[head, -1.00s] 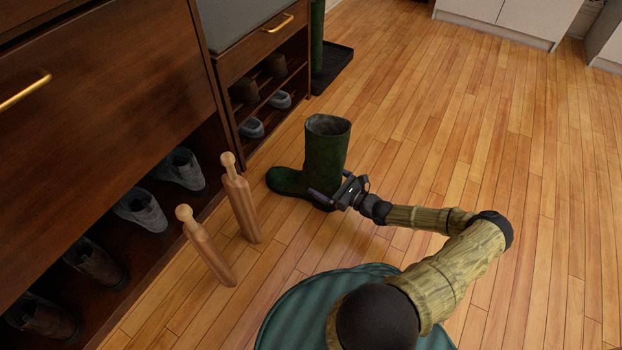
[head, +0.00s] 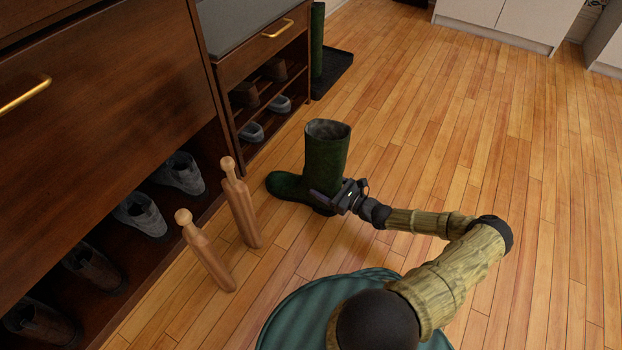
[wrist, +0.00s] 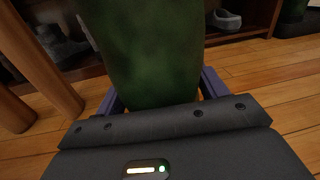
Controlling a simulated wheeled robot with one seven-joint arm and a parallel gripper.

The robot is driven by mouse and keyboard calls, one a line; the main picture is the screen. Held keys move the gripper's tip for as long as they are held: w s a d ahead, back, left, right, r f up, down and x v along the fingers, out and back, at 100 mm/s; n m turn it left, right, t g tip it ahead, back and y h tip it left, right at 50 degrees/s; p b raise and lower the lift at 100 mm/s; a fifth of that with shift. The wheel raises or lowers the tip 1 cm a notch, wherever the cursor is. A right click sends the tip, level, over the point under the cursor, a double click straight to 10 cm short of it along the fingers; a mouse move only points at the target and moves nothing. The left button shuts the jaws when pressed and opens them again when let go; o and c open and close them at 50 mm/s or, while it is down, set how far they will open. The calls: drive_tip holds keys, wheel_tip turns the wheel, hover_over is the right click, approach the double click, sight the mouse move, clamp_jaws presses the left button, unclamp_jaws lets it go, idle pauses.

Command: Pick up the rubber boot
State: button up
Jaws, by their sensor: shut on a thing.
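The dark green rubber boot (head: 325,150) stands upright on the wooden floor in the head view, its toe pointing left. My gripper (head: 328,197) is at the lower part of its shaft, near the heel, and is shut on it. In the wrist view the boot's green shaft (wrist: 145,50) fills the middle between the two fingers of my gripper (wrist: 158,95). The fingertips are hidden by the boot. The boot's sole is partly hidden by my gripper in the head view.
Two wooden pin-shaped posts (head: 241,205) (head: 206,252) stand left of my arm. A dark wooden shoe cabinet (head: 110,90) with shoes on its low shelves runs along the left. Another green boot (head: 317,40) stands on a black tray (head: 335,70) behind. The floor to the right is clear.

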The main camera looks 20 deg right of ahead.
sight(327, 163)
drive_tip(key=shift+r, duration=0.2)
wheel_tip(327, 163, up, 10)
drive_tip(key=p, duration=0.8)
idle(0.4)
